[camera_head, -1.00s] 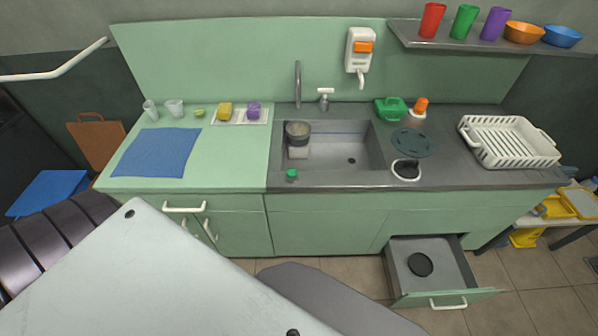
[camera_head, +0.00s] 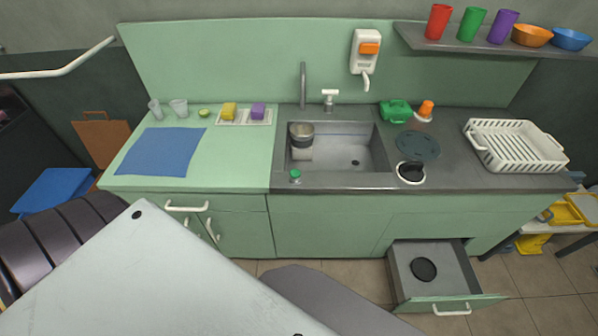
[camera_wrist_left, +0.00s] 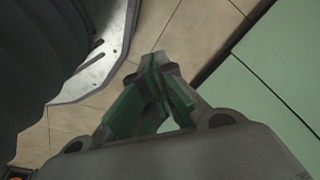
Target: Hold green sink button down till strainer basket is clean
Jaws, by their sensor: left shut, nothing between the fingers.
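The green sink button (camera_head: 295,175) stands on the front left rim of the steel sink (camera_head: 338,147). The strainer basket (camera_head: 301,130), a grey round cup, is at the left side of the sink, above a whitish block. Whether it is dirty is too small to tell. In the left wrist view my left gripper (camera_wrist_left: 160,62) is shut and empty, its green-padded fingers meeting over the tiled floor beside the green cabinet front. Neither gripper shows in the head view, and nothing touches the button.
A tap (camera_head: 303,84) rises behind the sink. A drawer (camera_head: 431,278) stands open below right, with a dark disc inside. A white dish rack (camera_head: 516,145) is on the right counter and a blue cloth (camera_head: 160,152) on the left. The counter before the button is clear.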

